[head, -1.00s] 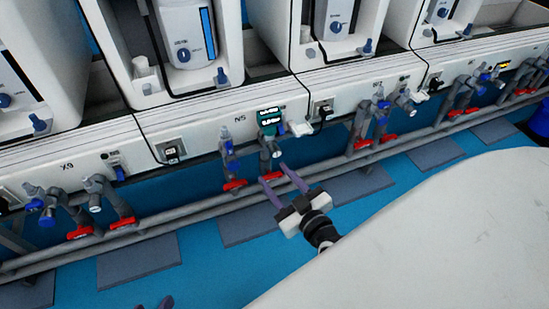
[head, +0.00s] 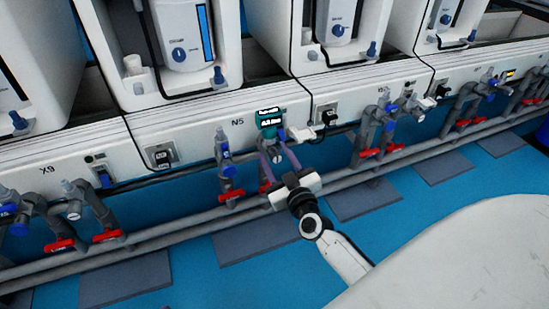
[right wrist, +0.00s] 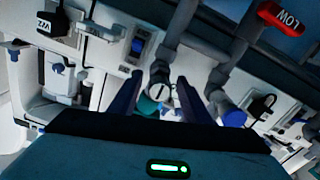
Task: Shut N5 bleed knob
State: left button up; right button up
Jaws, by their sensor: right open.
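The N5 station on the white panel (head: 205,128) has a teal digital gauge (head: 268,118) with a lit display above a grey pipe fitting. A second grey pipe with a blue part (head: 228,171) stands to its left. Which part is the bleed knob I cannot tell for sure. My right gripper (head: 276,148) is open, its purple fingers reaching up to either side of the gauge's pipe. In the right wrist view a round grey slotted fitting (right wrist: 160,92) shows between the open fingers (right wrist: 160,80), with teal behind it. Contact is unclear. My left gripper is out of view.
A red LOW handle (right wrist: 283,17) and a blue cap (right wrist: 232,118) are close by in the right wrist view. Long grey pipes (head: 180,232) with red handles run along the panel's foot. A black-and-white socket (head: 162,155) sits left of N5. Blue floor lies in front.

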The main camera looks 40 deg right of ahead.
jog(key=shift+w+d, duration=0.1)
jog(key=shift+w, duration=0.3)
jog(key=c, duration=1.1)
jog(key=shift+o, duration=0.3)
